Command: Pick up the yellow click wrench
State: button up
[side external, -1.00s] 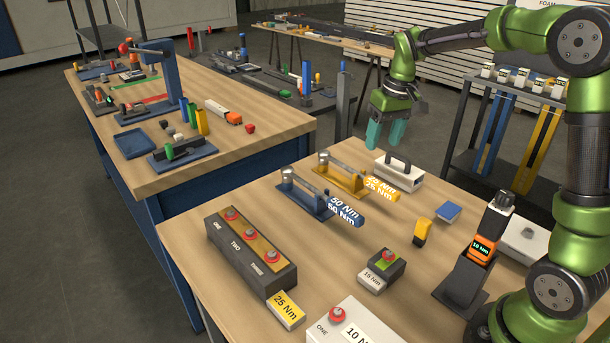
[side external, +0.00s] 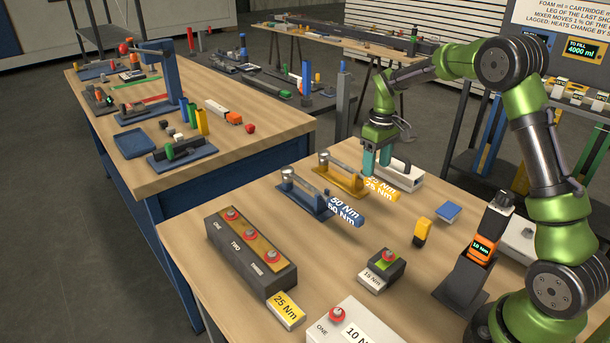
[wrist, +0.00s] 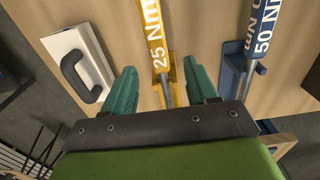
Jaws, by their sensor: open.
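The yellow click wrench (side external: 380,190), marked 25 Nm, lies in its yellow holder (side external: 337,180) on the wooden table. My gripper (side external: 377,160) is above the wrench near its handle, with its two teal fingers pointing down. In the wrist view the fingers (wrist: 165,90) are open and apart, and the wrench (wrist: 155,45) runs between them with its yellow grip ahead of the fingertips. The fingers look clear of it. The near end of the wrench is hidden behind the gripper body.
A blue 50 Nm wrench (side external: 345,213) in a blue holder is beside the yellow one. A white box with a dark handle (side external: 405,178) stands close on the other side. A yellow-and-black block (side external: 422,232) and a blue block (side external: 447,212) stand nearer the arm.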

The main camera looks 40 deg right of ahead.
aim_at(375, 180)
jog(key=shift+s+d+f, duration=0.1)
jog(key=shift+f, duration=2.95)
jog(key=shift+r, duration=0.1)
grip_shut()
